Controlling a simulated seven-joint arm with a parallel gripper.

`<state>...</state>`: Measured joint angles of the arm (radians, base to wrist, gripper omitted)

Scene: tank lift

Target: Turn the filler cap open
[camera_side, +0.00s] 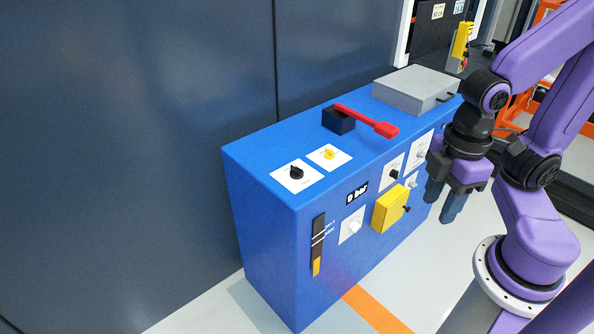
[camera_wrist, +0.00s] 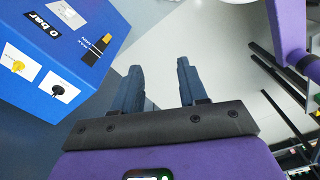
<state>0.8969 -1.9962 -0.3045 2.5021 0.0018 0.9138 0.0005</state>
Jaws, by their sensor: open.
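The blue tank unit (camera_side: 262,250) stands against a dark wall. On its top are a black knob (camera_side: 296,172) on a white plate and a smaller yellow knob (camera_side: 329,153) on another white plate. Their labels are too small to read, so I cannot tell which is the filler cap. In the wrist view the black knob (camera_wrist: 58,90) and yellow knob (camera_wrist: 17,66) show at the left. My gripper (camera_side: 444,204) points down in front of the unit's right end, away from both knobs. In the wrist view its fingers (camera_wrist: 159,72) are apart with nothing between them.
A red lever (camera_side: 370,122) on a dark block and a grey lidded box (camera_side: 415,89) rise from the unit's top. The front carries a yellow box (camera_side: 391,207), several knobs, a "0 bar" display (camera_side: 357,193) and a level gauge (camera_side: 318,245). Pale floor lies in front.

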